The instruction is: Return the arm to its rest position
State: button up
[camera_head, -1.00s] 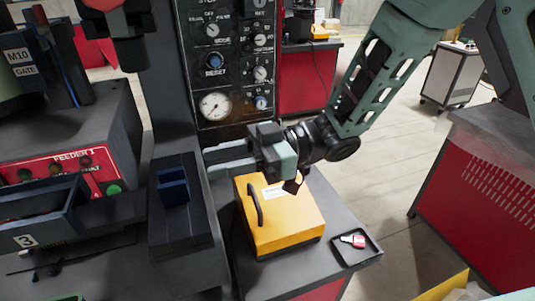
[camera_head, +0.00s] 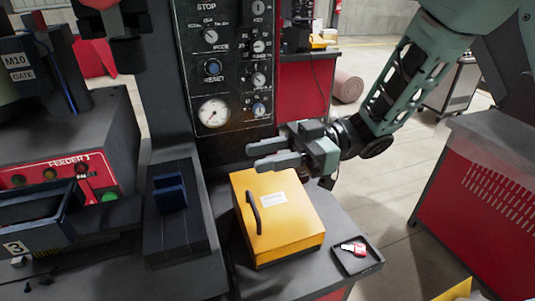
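My gripper (camera_head: 268,154) hangs in the air in front of the lower part of the control panel, above the back edge of the yellow box. Its two grey fingers point left with a narrow gap between them, and nothing shows between them. My arm reaches in from the upper right. The yellow box (camera_head: 290,222) with a black handle sits on the dark table below, apart from the gripper.
The control panel (camera_head: 224,70) with knobs and a gauge stands behind the gripper. A black tray (camera_head: 372,262) holding a red and white item (camera_head: 354,248) lies right of the box. The feeder (camera_head: 60,170) and a blue block (camera_head: 170,191) stand left.

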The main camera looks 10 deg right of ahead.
jog(key=w+a+f+m+t+h, duration=0.1)
jog(key=w+a+m+t+h, duration=0.25)
jog(key=w+t, duration=0.35)
jog(key=s+d+f+m+g+h, duration=0.1)
jog(key=s+d+m+h, duration=0.3)
jog(key=s, duration=0.7)
jog(key=s+d+f+m+g+h, duration=0.2)
jog(key=s+d+f+m+h, duration=0.2)
jog(key=s+d+h, duration=0.4)
jog(key=s+m+h, duration=0.1)
jog(key=s, duration=0.3)
jog(key=shift+s+d+f, duration=0.15)
jog(key=shift+s+d, duration=0.1)
jog(key=shift+d, duration=0.15)
jog(key=shift+m+h, duration=0.25)
